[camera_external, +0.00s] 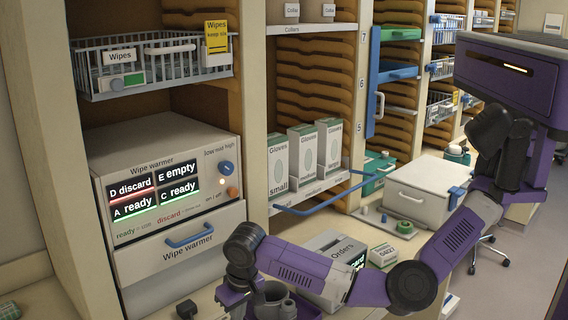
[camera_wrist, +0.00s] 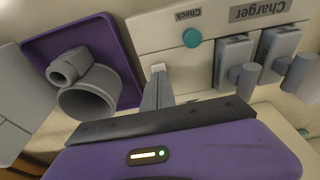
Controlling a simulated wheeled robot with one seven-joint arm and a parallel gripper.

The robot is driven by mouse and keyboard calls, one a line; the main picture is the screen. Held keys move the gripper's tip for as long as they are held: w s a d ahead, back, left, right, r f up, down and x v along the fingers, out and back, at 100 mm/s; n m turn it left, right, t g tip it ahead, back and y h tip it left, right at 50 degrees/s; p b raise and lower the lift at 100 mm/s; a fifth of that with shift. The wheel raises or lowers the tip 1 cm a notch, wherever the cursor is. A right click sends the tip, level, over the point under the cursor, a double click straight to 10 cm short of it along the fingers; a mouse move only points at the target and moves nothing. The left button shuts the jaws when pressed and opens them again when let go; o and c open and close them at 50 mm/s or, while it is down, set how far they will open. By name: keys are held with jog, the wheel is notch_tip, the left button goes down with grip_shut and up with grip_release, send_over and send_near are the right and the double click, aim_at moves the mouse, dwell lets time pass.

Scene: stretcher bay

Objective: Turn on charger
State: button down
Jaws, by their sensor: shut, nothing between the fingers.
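The charger (camera_wrist: 205,20) is a cream unit at the upper right of the wrist view, its "Charger" label upside down to me. It has a round teal button (camera_wrist: 192,38) by the label "Check", and two grey blocks with round knob-like parts (camera_wrist: 232,62) sit on its front. My gripper (camera_wrist: 158,75) is shut and empty, its narrow grey fingers pointing at the charger's lower left edge. A small pale piece shows at the fingertips; I cannot tell whether it is a switch or whether they touch it. In the external view the charger cannot be made out and my fingers are hidden.
A purple tray (camera_wrist: 38,48) with grey cylindrical parts (camera_wrist: 90,95) lies left of the charger. In the external view, the wipe warmer (camera_external: 150,140) stands left, glove boxes (camera_external: 303,155) sit on a shelf, and an orders box (camera_external: 335,245) is close behind my arm.

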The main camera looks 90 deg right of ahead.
jog(key=r+p, duration=0.4)
jog(key=shift+s+a+r, duration=0.35)
notch_tip(320, 180, up, 9)
jog(key=s+a+b, duration=0.1)
jog(key=b, duration=0.1)
jog(key=shift+s+a, duration=0.15)
jog(key=shift+s, duration=0.05)
jog(key=shift+b, duration=0.35)
jog(key=w+d+b, duration=0.1)
jog(key=b, duration=0.5)
jog(key=shift+r, duration=0.2)
